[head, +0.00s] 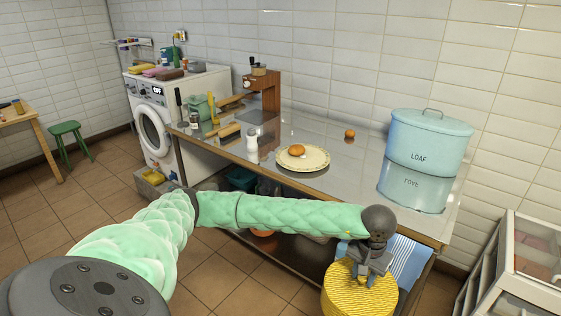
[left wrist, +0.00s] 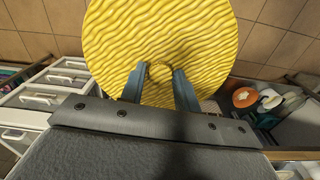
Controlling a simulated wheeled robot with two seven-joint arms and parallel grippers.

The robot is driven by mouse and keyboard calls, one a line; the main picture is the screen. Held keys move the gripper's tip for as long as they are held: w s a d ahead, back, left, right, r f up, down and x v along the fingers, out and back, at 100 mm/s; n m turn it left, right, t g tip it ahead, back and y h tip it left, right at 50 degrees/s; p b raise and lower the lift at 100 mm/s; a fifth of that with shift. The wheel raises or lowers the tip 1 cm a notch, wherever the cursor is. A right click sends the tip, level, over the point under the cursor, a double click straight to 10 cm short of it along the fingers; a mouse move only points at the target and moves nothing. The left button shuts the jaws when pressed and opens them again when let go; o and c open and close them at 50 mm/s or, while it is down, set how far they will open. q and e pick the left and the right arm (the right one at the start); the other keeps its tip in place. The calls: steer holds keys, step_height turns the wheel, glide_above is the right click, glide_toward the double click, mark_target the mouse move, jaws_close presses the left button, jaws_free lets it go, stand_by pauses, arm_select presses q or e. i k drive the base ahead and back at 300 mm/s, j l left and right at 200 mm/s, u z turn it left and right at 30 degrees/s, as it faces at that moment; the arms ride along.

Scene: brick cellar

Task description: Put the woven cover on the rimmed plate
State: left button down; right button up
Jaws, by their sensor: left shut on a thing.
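The woven cover (head: 352,298) is yellow and round, with a small knob on top. My left gripper (head: 370,268) is shut on that knob and holds the cover in front of the steel table's near right corner. In the left wrist view the cover (left wrist: 160,35) fills the upper middle, and the fingers of my left gripper (left wrist: 160,80) close on its knob. The rimmed plate (head: 318,160) is cream and lies on the table, left of and beyond the cover. A bread roll (head: 297,150) and a small white thing sit on it. My right gripper is not in view.
The steel table (head: 340,180) has a blue loaf bin (head: 428,142) at its right end. A white shaker (head: 252,142) stands left of the plate, and an orange fruit (head: 350,134) lies behind it. A striped towel (head: 408,262) hangs at the table's front edge. A glass-topped cabinet (head: 520,270) stands at the right.

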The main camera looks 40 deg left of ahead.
mark_target(299, 159)
steer(key=i+u, duration=0.3)
steer(key=u, duration=0.15)
steer(key=i+l+u, duration=0.2)
steer(key=u, duration=0.25)
